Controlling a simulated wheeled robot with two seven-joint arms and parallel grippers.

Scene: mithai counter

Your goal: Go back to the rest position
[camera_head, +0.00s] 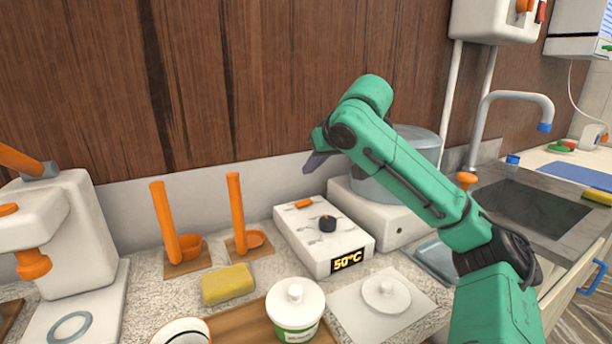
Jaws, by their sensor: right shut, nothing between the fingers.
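My right arm is green and comes in from the lower right. It reaches up over the counter. Its gripper (314,163) is at the arm's far end, in front of the wooden wall and above the white box with the 50°C display. The gripper looks small and dark, is partly hidden by the wrist, and is shut with nothing in it. It is apart from the things on the counter. My left gripper is not in view.
A white control box (303,259) with a black knob stands mid-counter. Two orange ladles (162,222) stand left of it. A yellow sponge (228,284), a lidded white tub (295,312) and a white machine (72,225) are nearer. A sink tap (478,125) stands right.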

